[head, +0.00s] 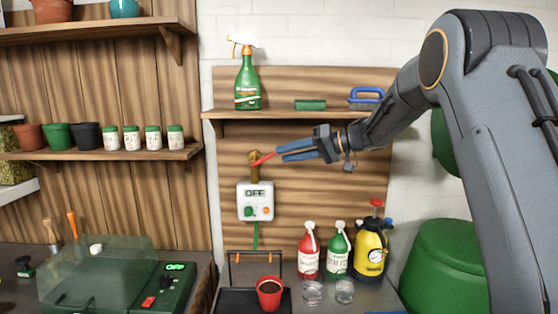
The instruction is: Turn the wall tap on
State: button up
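The wall tap (255,170) is a brass fitting on the wooden back panel, just above a white box that reads OFF. Its red lever (263,159) slants up to the right from the tap body. My gripper (280,153) reaches in from the right with its blue fingers pointing left at the lever's free end. The fingertips are at or very near the lever tip; I cannot tell whether they touch it. The two fingers show one above the other with a narrow gap, and whether they grip the lever is unclear.
The white control box (255,201) hangs below the tap. A shelf (285,114) above carries a green spray bottle (247,82) and a blue-handled brush (366,97). Below stand a red pot (269,292), red and green bottles, glasses and a yellow sprayer (370,250).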

jog(key=shift+d+r, duration=0.1)
jog(key=shift+d, duration=0.15)
